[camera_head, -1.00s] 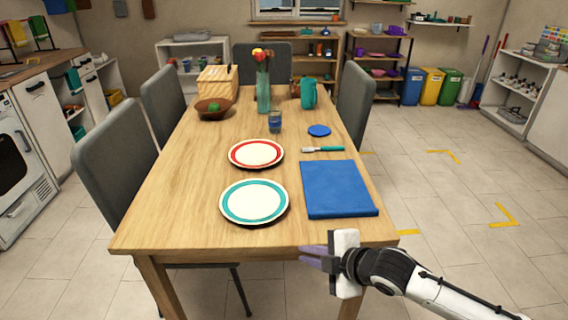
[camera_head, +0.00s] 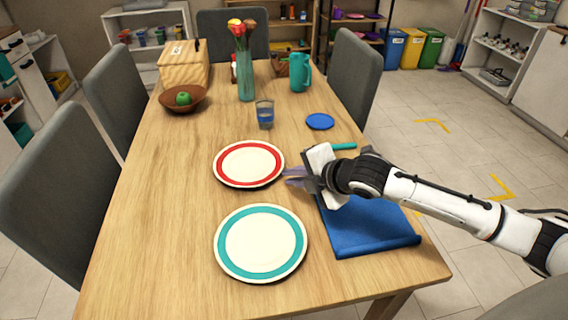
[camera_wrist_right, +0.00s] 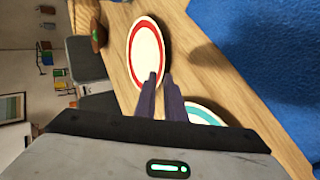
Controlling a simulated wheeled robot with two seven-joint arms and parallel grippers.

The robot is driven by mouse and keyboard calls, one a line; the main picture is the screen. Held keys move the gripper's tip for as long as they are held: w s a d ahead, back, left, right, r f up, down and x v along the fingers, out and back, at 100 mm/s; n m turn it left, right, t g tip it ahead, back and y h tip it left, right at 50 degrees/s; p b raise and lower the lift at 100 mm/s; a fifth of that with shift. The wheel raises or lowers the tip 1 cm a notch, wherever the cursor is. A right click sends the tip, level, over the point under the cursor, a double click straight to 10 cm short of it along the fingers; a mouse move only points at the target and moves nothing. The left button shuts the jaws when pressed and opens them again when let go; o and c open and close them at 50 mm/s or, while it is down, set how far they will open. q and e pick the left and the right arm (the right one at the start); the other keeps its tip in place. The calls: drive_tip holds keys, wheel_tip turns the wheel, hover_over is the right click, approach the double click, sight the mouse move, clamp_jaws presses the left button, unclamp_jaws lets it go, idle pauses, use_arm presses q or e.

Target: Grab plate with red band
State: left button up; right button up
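The plate with the red band (camera_head: 249,163) lies flat on the table, white with a red ring. It also shows in the right wrist view (camera_wrist_right: 146,54), ahead of the fingertips. My right gripper (camera_head: 287,176) is just right of this plate's rim, its two purple-grey fingers pointing at it. In the right wrist view a narrow gap shows between the fingers (camera_wrist_right: 161,78), with nothing held. I cannot tell whether the fingertips touch the rim. My left gripper is not in view.
A teal-banded plate (camera_head: 260,243) lies nearer on the table (camera_head: 150,230). A blue mat (camera_head: 370,228) lies under my right arm, and a teal-handled utensil (camera_head: 343,146) is partly hidden by it. A glass (camera_head: 265,114), blue disc (camera_head: 320,121) and vase (camera_head: 246,80) stand farther back.

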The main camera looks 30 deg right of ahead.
sight(269, 178)
drive_tip(key=shift+s, duration=0.3)
drive_tip(key=x, duration=0.9)
drive_tip(key=shift+w+f+b, duration=0.1)
drive_tip(key=shift+f+b, duration=0.05)
drive_tip(key=shift+b, duration=0.25)
drive_tip(key=shift+w+a+f, duration=0.15)
drive_tip(key=shift+w+f, duration=0.15)
drive_tip(key=shift+w, duration=0.1)
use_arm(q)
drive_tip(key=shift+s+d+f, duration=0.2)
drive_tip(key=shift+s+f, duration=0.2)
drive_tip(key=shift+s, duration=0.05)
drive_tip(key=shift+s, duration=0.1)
use_arm(e)
drive_tip(key=shift+c, duration=0.5)
clamp_jaws()
drive_tip(key=shift+a, duration=0.1)
